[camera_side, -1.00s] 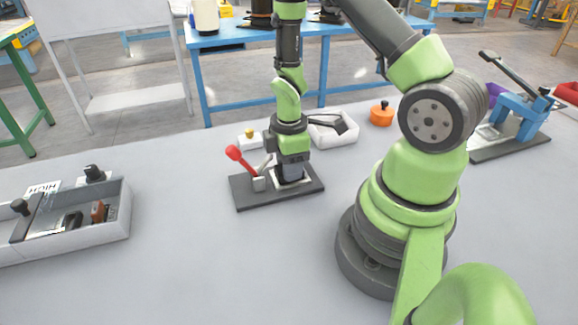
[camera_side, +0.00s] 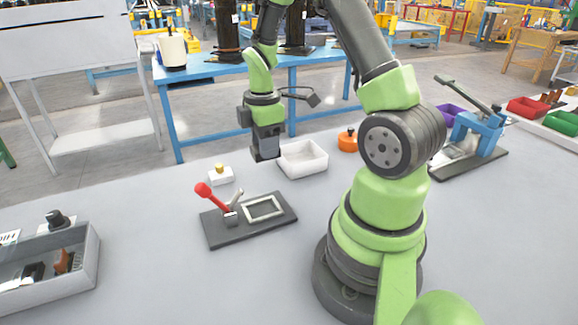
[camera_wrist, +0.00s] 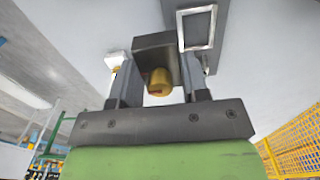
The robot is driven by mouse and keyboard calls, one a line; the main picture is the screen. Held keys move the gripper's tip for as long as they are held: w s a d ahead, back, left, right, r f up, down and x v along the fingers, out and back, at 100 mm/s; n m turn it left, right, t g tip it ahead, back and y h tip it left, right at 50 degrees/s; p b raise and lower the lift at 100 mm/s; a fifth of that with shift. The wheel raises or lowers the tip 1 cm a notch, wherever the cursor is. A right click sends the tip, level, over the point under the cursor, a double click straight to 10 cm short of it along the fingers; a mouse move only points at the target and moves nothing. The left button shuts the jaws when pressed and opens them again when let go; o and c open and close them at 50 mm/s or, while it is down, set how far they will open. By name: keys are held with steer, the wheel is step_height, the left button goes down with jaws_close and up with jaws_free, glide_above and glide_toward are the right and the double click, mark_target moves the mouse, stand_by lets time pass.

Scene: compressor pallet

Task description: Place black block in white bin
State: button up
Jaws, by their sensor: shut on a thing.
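My gripper (camera_side: 265,142) is shut on the black block (camera_side: 266,155) and holds it in the air behind the clamp fixture, just left of the white bin. The white bin (camera_side: 315,163) is an open, shallow box standing on the table; no block shows inside it. In the wrist view, the block (camera_wrist: 153,42) sits between the fingers of my gripper (camera_wrist: 158,72), with a brass-coloured round part on its near side. The block's lower face and its height over the table are hard to judge.
A dark fixture plate (camera_side: 272,231) with a red-handled clamp (camera_side: 206,192) and an empty metal frame (camera_side: 263,208) lies in front. A white box with a yellow button (camera_side: 220,177) stands left of the bin. An orange round part (camera_side: 347,141) stands at its right.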

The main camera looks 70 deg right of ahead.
steer(key=s+d, duration=0.3)
steer(key=d, duration=1.1)
steer(key=f, duration=0.6)
steer(key=shift+s+d, duration=0.15)
steer(key=shift+s, duration=0.15)
steer(key=shift+f, duration=2.2)
steer(key=shift+f, duration=0.15)
steer(key=o, duration=1)
steer(key=shift+o, duration=0.2)
